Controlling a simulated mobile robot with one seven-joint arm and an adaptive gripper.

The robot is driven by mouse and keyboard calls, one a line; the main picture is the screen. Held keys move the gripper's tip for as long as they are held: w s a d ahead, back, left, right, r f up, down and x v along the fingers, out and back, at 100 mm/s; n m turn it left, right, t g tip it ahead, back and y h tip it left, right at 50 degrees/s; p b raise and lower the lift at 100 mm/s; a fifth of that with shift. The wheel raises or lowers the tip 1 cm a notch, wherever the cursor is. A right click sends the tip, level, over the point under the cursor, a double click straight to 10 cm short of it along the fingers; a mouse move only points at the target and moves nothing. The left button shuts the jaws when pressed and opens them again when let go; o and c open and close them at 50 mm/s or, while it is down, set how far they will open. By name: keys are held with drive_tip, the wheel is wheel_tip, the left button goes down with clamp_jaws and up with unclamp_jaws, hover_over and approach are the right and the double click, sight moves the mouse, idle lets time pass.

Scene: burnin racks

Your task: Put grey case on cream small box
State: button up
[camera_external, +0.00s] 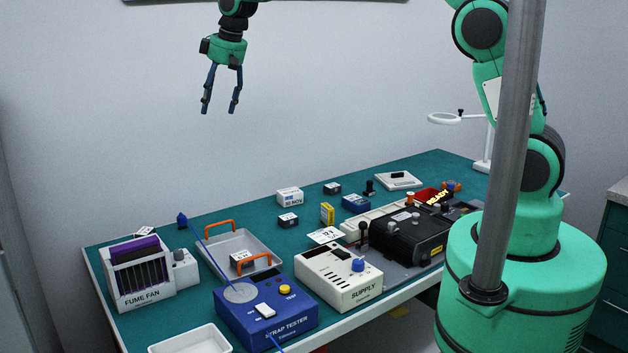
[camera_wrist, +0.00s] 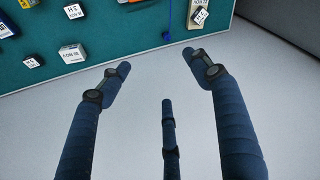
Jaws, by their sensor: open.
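A small cream box (camera_external: 290,197) with a printed label stands near the back edge of the table. It also shows in the wrist view (camera_wrist: 73,54), left of my fingers. A flat light-grey case (camera_external: 398,181) with a black part on top lies at the back right; it looks like the grey case, but I cannot be sure. My gripper (camera_external: 220,110) hangs fingers-down, high above the back left of the table. Its fingers (camera_wrist: 155,60) are spread in the wrist view, with nothing between them.
Small dark labelled blocks (camera_external: 332,188) and a blue box (camera_external: 356,203) stand near the cream box. A grey tray (camera_external: 216,256) with orange handles, a fume fan (camera_external: 140,290), a strap tester (camera_external: 250,325) and a supply (camera_external: 340,280) crowd the front left. Black equipment (camera_external: 400,240) stands right.

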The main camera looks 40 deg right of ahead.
drive_tip(key=s+d+r+m+t, duration=0.1)
drive_tip(key=s+d+r, duration=0.6)
drive_tip(key=s+d, duration=0.3)
drive_tip(key=s+d+r+m, duration=0.2)
drive_tip(key=s+d+r, duration=0.5)
drive_tip(key=s+d, duration=0.25)
drive_tip(key=s+d+f+m, duration=0.1)
drive_tip(key=s+d, duration=0.3)
drive_tip(key=s, duration=0.4)
drive_tip(key=s+d+m+t+h, duration=0.1)
drive_tip(key=s+d, duration=0.3)
drive_tip(key=s, duration=0.5)
drive_tip(key=s+d+f+m, duration=0.1)
drive_tip(key=s+d, duration=0.4)
drive_tip(key=s, duration=0.3)
drive_tip(key=shift+s+f+h, duration=0.35)
drive_tip(key=shift+h, duration=0.05)
drive_tip(key=shift+d+f, duration=0.1)
wheel_tip(320, 180, down, 10)
drive_tip(key=b, duration=1)
